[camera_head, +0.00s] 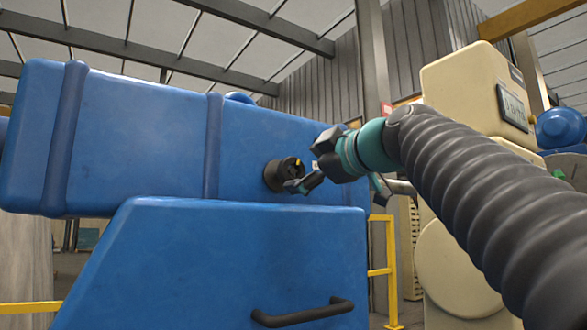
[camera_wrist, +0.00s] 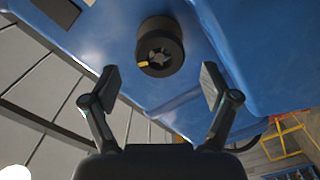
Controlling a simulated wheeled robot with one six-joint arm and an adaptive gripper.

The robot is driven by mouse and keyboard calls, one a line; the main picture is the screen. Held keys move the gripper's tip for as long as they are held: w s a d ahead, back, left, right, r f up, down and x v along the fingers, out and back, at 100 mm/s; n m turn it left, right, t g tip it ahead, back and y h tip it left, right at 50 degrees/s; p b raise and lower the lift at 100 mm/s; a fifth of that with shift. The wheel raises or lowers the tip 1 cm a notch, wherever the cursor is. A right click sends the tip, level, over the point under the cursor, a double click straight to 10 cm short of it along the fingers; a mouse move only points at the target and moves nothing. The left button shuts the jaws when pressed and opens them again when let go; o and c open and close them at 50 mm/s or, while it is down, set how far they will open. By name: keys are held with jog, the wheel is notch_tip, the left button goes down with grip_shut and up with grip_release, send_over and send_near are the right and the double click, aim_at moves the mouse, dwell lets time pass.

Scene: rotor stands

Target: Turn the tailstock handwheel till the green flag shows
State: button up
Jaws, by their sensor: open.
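A black round knob (camera_head: 284,175), which looks like the handwheel, sticks out from the side of a blue machine body (camera_head: 140,130). It has a spoked or slotted face with a yellow mark. In the wrist view the knob (camera_wrist: 160,50) is ahead of the fingers, and its yellow mark is at its left side. My gripper (camera_head: 311,166) is open just right of the knob in the head view. In the wrist view my gripper's fingers (camera_wrist: 160,82) are spread wide, with the knob beyond their tips and apart from them. I cannot make out a green flag for certain.
A black bar handle (camera_head: 303,313) is on the lower blue housing (camera_head: 210,265). A cream machine (camera_head: 470,90) with a small display (camera_head: 514,108) stands at right. A yellow railing (camera_head: 380,270) stands behind. Nothing shows between the fingers and the knob.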

aim_at(294, 171)
jog(key=shift+p+x, duration=0.45)
jog(key=shift+x, duration=2)
jog(key=c, duration=1.2)
